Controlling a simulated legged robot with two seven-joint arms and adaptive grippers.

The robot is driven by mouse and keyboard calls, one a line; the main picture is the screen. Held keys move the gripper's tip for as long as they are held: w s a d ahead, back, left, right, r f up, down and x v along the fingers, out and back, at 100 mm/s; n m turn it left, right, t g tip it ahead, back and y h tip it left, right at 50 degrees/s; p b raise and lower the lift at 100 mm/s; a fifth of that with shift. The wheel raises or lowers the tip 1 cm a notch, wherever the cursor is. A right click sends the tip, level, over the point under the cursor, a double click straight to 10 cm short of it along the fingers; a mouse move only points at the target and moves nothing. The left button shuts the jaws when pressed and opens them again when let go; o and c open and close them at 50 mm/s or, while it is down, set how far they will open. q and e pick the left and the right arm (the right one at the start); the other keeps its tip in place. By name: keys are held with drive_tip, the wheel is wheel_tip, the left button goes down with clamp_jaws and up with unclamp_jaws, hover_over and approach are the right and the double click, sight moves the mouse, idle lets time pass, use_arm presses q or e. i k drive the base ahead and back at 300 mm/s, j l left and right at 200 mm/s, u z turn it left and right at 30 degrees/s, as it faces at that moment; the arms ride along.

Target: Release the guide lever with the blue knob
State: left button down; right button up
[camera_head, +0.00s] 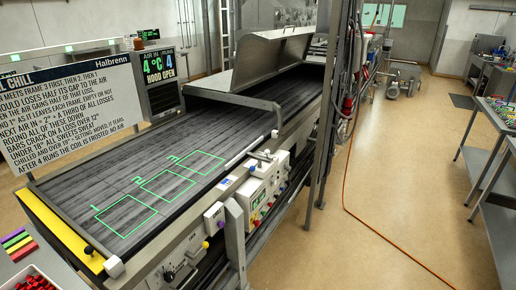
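Neither of my grippers is in view.
The dark belt (105,191) carries three green outlined frames and looks empty. A raised metal hood (270,55) stands open over it. The control box (262,190) juts from the near side.

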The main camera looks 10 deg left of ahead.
sight(253, 169)
drive_tip(key=i, duration=1.05)
drive_tip(key=z, duration=0.5)
